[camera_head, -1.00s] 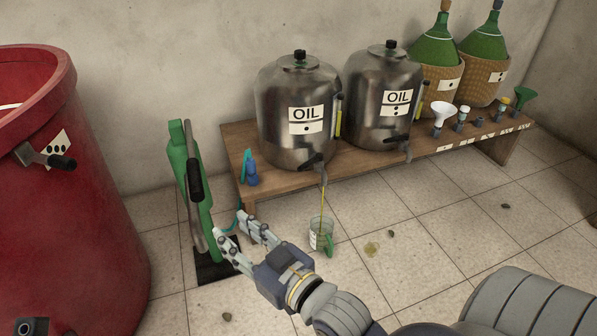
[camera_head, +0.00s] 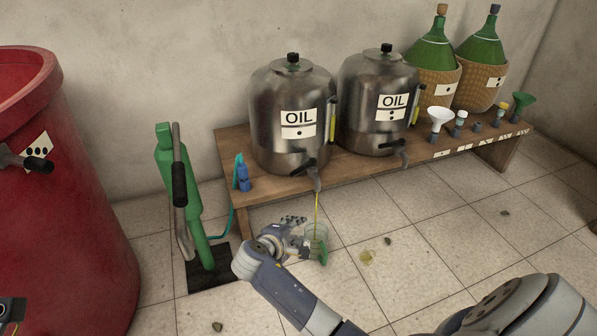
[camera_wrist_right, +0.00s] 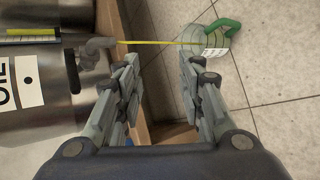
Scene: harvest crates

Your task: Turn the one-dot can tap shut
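The left can (camera_head: 292,95) has a tap (camera_head: 308,168) with a dark lever and grey spout. A thin yellow oil stream runs from this spout into a jug (camera_head: 316,240) with a green handle on the floor. The right can (camera_head: 379,85) shows no stream. My right gripper (camera_head: 300,237) is low beside the jug, below the tap. In the right wrist view it is open and empty (camera_wrist_right: 158,75), apart from the tap (camera_wrist_right: 98,50) and jug (camera_wrist_right: 205,58).
The bench (camera_head: 235,150) has its front edge close to my right gripper. A green hand pump (camera_head: 190,190) stands left, beside a large red vat (camera_head: 60,220). Green flasks, funnels and small bottles fill the bench's right end. An oil spot (camera_head: 367,257) marks the floor.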

